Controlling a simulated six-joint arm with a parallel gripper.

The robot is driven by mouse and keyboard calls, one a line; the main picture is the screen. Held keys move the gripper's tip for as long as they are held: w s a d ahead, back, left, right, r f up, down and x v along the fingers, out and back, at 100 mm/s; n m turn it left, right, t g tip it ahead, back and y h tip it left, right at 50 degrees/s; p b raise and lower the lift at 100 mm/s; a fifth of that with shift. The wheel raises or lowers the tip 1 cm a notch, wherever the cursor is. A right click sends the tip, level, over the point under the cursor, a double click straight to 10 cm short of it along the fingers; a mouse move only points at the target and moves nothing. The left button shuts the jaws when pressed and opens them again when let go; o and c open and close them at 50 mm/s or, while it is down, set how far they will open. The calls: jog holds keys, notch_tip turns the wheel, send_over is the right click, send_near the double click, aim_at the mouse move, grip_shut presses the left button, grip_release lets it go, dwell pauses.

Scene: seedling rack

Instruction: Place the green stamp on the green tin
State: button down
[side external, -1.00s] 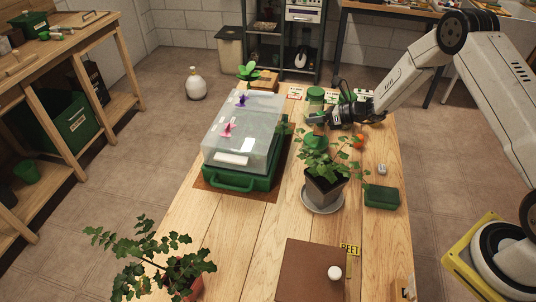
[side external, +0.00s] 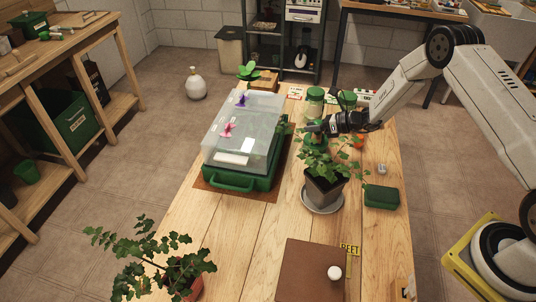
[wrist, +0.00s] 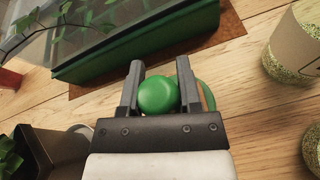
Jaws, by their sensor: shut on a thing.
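The green stamp shows in the wrist view as a round green knob (wrist: 158,96) between the two fingers of my gripper (wrist: 158,85), which is shut on it. A green curved edge shows just right of the knob, behind the right finger; I cannot tell if it is part of the stamp. In the side view my gripper (side external: 312,128) is low over the table behind the potted plant, whose leaves partly hide the stamp (side external: 315,141). A flat dark green box, probably the green tin (side external: 382,197), lies on the table at the right, nearer the camera.
The potted plant (side external: 324,190) on a grey saucer stands between my gripper and the camera. The clear-lidded green propagator (side external: 232,181) is to the left. Green-lidded jars (side external: 315,104) stand behind. A brown board (side external: 305,275) with a white knob lies in front.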

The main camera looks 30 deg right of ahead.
jog(key=shift+f, duration=0.1)
jog(key=shift+c, duration=1.4)
grip_release()
jog(key=v, duration=1.2)
